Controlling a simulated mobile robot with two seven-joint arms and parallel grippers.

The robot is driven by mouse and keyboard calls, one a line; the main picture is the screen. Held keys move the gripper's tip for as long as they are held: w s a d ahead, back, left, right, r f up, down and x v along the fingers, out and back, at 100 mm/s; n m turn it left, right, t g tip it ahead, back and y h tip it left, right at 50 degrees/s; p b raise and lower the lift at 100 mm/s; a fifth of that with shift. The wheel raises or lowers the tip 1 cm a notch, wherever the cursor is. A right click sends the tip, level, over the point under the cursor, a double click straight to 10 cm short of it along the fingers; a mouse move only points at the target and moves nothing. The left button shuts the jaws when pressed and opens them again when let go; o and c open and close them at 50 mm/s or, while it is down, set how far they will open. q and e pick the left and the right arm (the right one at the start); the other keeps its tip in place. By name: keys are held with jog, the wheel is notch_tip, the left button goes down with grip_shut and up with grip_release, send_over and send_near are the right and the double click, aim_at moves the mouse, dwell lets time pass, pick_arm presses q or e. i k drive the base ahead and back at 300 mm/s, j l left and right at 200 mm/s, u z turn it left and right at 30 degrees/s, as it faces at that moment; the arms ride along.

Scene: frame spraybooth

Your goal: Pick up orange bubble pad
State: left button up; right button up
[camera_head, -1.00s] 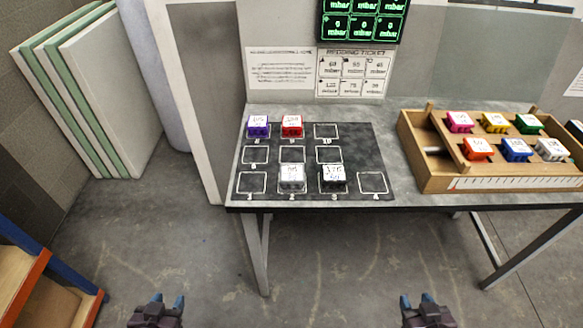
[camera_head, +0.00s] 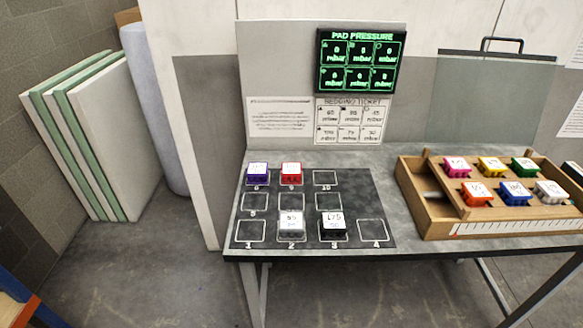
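The orange bubble pad (camera_head: 476,194) sits in the front row of the wooden tray (camera_head: 437,228) on the right of the table. It is the leftmost of that row, beside a blue pad (camera_head: 515,192) and a white pad (camera_head: 551,191). Pink (camera_head: 457,167), yellow (camera_head: 492,167) and green (camera_head: 524,167) pads stand in the row behind. The orange pad has a white label on top. Neither of my grippers shows in the current view.
A dark mat (camera_head: 371,207) with outlined squares lies on the left of the table (camera_head: 300,157). It carries a purple pad (camera_head: 257,173), a red pad (camera_head: 291,173), a clear or whitish pad (camera_head: 291,222) and a black pad (camera_head: 332,223). A pressure screen (camera_head: 361,62) hangs behind.

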aim_at(474, 194)
jog(key=z, duration=1.25)
